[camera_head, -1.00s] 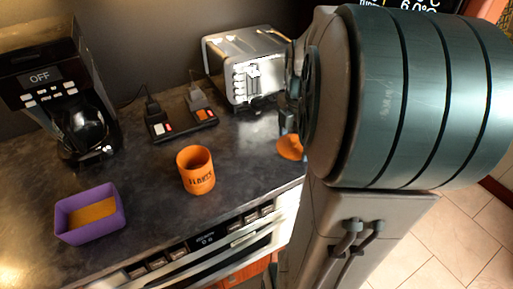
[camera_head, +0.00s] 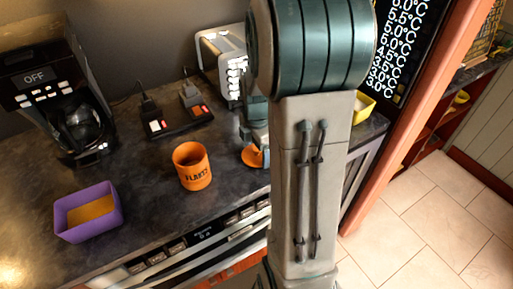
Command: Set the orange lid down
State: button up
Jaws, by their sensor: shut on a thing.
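The orange lid (camera_head: 253,156) is at the counter's right part, just right of the orange canister marked "FLAKES" (camera_head: 192,166). My gripper (camera_head: 256,140) is above the lid and shut on it. My arm covers the lid's right side and much of the gripper. I cannot tell whether the lid touches the counter. The canister stands upright and open at the top.
A purple box (camera_head: 88,212) with orange contents stands at the front left. A coffee maker (camera_head: 62,90), a power strip (camera_head: 176,122) and a toaster (camera_head: 222,60) line the back. A yellow container (camera_head: 364,106) shows right of my arm. Dark counter (camera_head: 150,190) around the canister is clear.

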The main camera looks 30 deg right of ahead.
jog(key=shift+f, duration=0.15)
jog(key=o, duration=1)
jog(key=shift+c, duration=0.2)
notch_tip(320, 180, up, 12)
jog(key=f, duration=0.1)
jog(key=s+a+m+t, duration=0.3)
jog(key=s+a+m, duration=0.9)
jog(key=m, duration=0.6)
jog(key=shift+s, duration=0.25)
